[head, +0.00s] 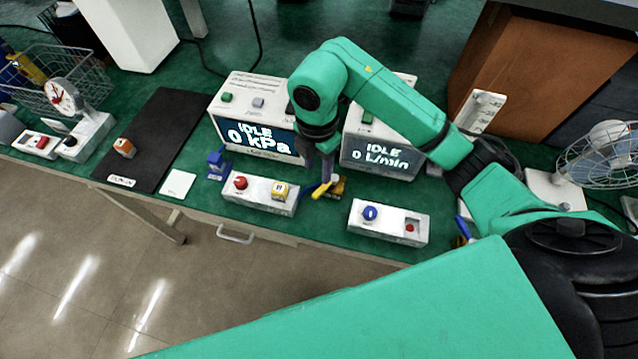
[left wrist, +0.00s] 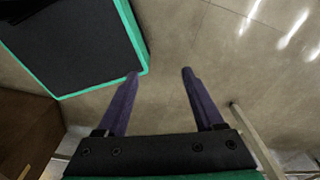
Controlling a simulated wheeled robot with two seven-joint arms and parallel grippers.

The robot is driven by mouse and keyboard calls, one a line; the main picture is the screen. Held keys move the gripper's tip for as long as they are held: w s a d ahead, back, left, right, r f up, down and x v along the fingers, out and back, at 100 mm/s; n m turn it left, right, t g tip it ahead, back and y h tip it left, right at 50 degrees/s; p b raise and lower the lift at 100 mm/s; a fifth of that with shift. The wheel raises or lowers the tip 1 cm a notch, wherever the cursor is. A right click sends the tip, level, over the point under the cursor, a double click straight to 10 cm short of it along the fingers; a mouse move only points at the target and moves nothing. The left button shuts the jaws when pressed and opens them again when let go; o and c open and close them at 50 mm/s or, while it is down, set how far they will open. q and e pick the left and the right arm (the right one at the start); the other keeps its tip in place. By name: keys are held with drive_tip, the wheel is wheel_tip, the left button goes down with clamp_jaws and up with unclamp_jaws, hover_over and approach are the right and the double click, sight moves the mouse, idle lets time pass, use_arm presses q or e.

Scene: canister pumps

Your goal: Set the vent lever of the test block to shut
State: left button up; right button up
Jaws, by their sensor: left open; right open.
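The test block (head: 339,186) appears as a small brass-coloured piece on the green bench in the head view, between the two display units. A yellow lever (head: 321,191) sticks out from it toward the front left. My right gripper (head: 326,176) points down right at the lever and hides part of the block. It is open; whether a finger touches the lever cannot be told. My left gripper (left wrist: 160,72) shows in the left wrist view, open and empty above the floor, away from the bench.
The kPa display unit (head: 247,88) and L/min display unit (head: 375,172) stand behind. A red-and-yellow button box (head: 258,205) lies left of the block, a blue-knob box (head: 390,234) right. A black mat (head: 160,125), wire basket (head: 85,75) and fan (head: 603,150) stand farther out.

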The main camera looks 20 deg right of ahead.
hover_over(318, 191)
drive_tip(key=f, duration=0.4)
drive_tip(key=shift+s+f+p, duration=0.25)
drive_tip(key=shift+f+p, duration=0.15)
drive_tip(key=f, duration=0.4)
drive_tip(key=shift+w+d+f+p, duration=0.1)
drive_tip(key=shift+w+f+p, duration=0.1)
drive_tip(key=shift+f+p, duration=0.15)
drive_tip(key=shift+f, duration=0.3)
use_arm(q)
drive_tip(key=shift+w+d+r, duration=0.15)
drive_tip(key=shift+w+r, duration=0.55)
drive_tip(key=shift+r, duration=0.2)
use_arm(e)
drive_tip(key=c, duration=0.7)
use_arm(q)
drive_tip(key=shift+s, duration=0.2)
use_arm(e)
clamp_jaws()
